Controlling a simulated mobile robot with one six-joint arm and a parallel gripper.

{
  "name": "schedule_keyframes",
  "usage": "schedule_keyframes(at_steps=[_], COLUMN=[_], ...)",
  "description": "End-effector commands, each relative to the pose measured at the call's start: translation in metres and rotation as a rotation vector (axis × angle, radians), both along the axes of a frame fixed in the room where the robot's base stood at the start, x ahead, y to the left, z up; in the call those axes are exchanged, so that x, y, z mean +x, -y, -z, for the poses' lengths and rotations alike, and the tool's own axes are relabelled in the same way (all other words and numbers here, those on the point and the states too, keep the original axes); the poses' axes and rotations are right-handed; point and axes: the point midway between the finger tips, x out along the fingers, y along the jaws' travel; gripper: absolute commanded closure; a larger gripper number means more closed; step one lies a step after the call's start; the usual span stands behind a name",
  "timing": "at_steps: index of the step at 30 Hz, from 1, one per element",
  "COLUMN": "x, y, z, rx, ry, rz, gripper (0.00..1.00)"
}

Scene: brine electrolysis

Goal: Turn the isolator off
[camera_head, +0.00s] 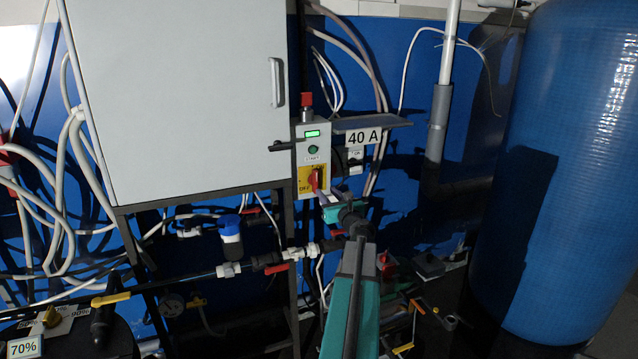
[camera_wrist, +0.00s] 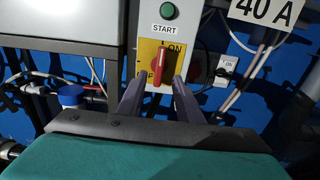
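The isolator is a red rotary handle on a yellow plate, low on a grey control box. The red handle (camera_wrist: 160,66) stands nearly upright in the wrist view, its lower end slightly left. "ON" reads at the plate's upper right; the "OFF" lettering at lower left is partly covered. In the head view the isolator (camera_head: 314,178) is partly hidden by my gripper (camera_head: 322,193). My gripper (camera_wrist: 158,82) is open, with one dark finger on each side of the handle's lower end. I cannot tell whether either finger touches it.
A green START button (camera_wrist: 168,11) sits above the isolator. The control box (camera_head: 311,150) also has a lit green display and a red top. A "40 A" sign (camera_head: 364,137) and a socket (camera_wrist: 226,68) are to the right. Pipes and cables hang around; a large blue tank (camera_head: 565,170) stands right.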

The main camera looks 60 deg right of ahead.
Motion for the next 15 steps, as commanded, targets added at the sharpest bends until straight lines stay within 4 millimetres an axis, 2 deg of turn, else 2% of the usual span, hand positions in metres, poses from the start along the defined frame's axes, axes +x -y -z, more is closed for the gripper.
schedule_keyframes(at_steps=[15], x=[0.041], y=[0.031], z=[-0.001], rx=[0.0], ry=[0.0], rz=[0.0], gripper=[0.67])
